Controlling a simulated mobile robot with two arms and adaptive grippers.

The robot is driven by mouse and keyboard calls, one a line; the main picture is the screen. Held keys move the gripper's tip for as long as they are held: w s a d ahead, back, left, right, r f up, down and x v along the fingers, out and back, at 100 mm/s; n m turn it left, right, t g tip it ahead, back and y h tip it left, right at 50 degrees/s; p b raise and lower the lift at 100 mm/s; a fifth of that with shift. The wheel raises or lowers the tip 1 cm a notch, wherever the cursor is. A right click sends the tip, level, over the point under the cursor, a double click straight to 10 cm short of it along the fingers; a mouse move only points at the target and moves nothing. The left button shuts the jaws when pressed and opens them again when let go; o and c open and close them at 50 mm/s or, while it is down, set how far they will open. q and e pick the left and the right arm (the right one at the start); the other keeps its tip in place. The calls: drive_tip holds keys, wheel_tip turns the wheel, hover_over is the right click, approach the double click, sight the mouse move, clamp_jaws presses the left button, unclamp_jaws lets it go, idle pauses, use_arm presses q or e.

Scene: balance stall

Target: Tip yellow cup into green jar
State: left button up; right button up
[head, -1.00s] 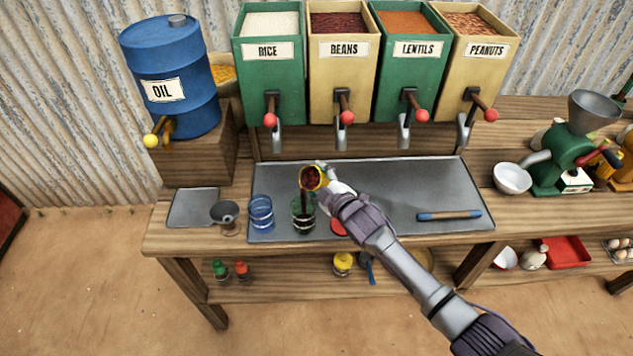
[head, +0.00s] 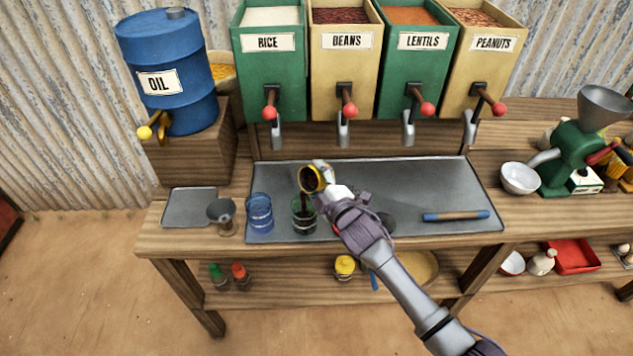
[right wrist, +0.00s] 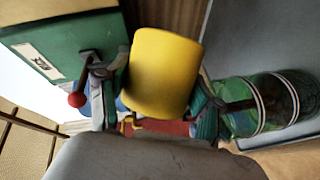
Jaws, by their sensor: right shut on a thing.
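The yellow cup (head: 311,180) is tipped with its mouth toward the left, above the green jar (head: 303,222). My right gripper (head: 324,176) is shut on it. The cup's inside looks dark, and a thin dark stream runs from its mouth down to the jar. The green jar stands upright on the grey tray and has dark contents; how full it is I cannot tell. In the right wrist view the cup (right wrist: 163,72) sits between my fingers, with its outer wall facing the camera, so its inside is hidden. My left gripper is not in view.
A blue jar (head: 260,212) stands close left of the green jar, with a metal funnel (head: 222,214) further left. A blue-handled stick (head: 455,216) lies on the tray (head: 430,185) at right. Dispenser spouts, including the beans spout (head: 343,133), hang behind.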

sight(302, 181)
drive_tip(key=shift+s+a+f+n+t+b, duration=0.15)
drive_tip(key=shift+f+n+t+b, duration=0.15)
drive_tip(key=shift+n+b, duration=0.7)
drive_tip(key=shift+s+a+f+n+t+b, duration=0.1)
drive_tip(key=shift+s+f+n+t+b, duration=0.25)
drive_tip(key=shift+b, duration=1.15)
drive_tip(key=shift+a+f+n+t+b, duration=0.15)
drive_tip(key=shift+n+t+b, duration=0.2)
drive_tip(key=shift+n+b, duration=0.7)
drive_tip(key=shift+s+a+r+n+t+y+b, duration=0.15)
drive_tip(key=shift+s+a+n+t+y+b, duration=0.15)
drive_tip(key=shift+n+b, duration=0.6)
drive_tip(key=shift+s+a+r+n+t+y+b, duration=0.2)
drive_tip(key=shift+n+y+b, duration=0.25)
drive_tip(key=shift+b, duration=0.75)
drive_tip(key=shift+s+a+r+n+y+b, duration=0.2)
drive_tip(key=shift+a+n+y+b, duration=0.1)
drive_tip(key=shift+n+b, duration=0.5)
drive_tip(key=shift+r, duration=0.1)
drive_tip(key=shift+s, duration=0.1)
